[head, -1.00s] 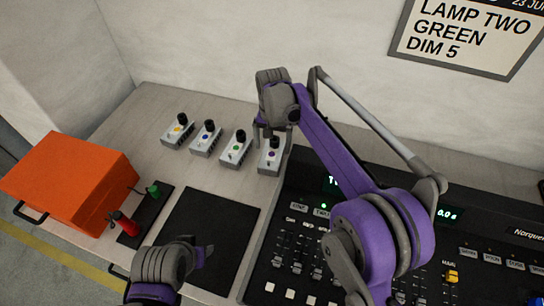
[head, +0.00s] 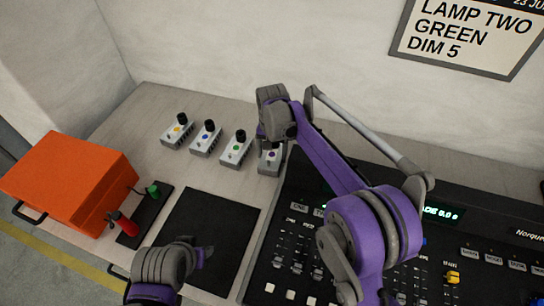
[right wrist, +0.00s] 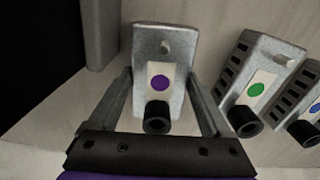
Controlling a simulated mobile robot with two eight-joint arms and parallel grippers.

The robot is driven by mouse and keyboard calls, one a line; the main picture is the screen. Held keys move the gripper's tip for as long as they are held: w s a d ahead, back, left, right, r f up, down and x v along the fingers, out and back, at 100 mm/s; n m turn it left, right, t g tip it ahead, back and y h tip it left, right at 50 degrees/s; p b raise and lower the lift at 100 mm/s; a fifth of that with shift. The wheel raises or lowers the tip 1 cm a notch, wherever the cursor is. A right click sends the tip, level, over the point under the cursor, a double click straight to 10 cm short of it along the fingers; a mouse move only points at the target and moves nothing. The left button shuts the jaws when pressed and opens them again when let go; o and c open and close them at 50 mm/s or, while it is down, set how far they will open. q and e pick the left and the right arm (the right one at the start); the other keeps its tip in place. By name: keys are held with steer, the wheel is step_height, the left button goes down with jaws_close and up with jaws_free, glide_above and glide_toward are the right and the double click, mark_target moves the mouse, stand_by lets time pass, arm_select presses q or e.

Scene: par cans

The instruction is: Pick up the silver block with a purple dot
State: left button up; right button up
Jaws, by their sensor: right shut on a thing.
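The silver block with a purple dot (head: 270,162) stands upright at the right end of a row of similar blocks, beside the black console. It also shows in the right wrist view (right wrist: 176,45), with its black knob toward me. My right gripper (head: 272,143) is over it from above, and its fingers (right wrist: 160,92) lie on both sides of the block, shut on it. The block still appears to be on the table. My left gripper (head: 205,254) is low in the head view over the black mat; its jaw opening is unclear.
Silver blocks with green (head: 236,149), blue (head: 207,138) and yellow (head: 178,131) dots stand left of the held block. The console (head: 300,220) is close on the right. An orange case (head: 70,180) and a black mat (head: 210,230) lie nearer me.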

jaws_close()
steer(key=shift+r, duration=0.15)
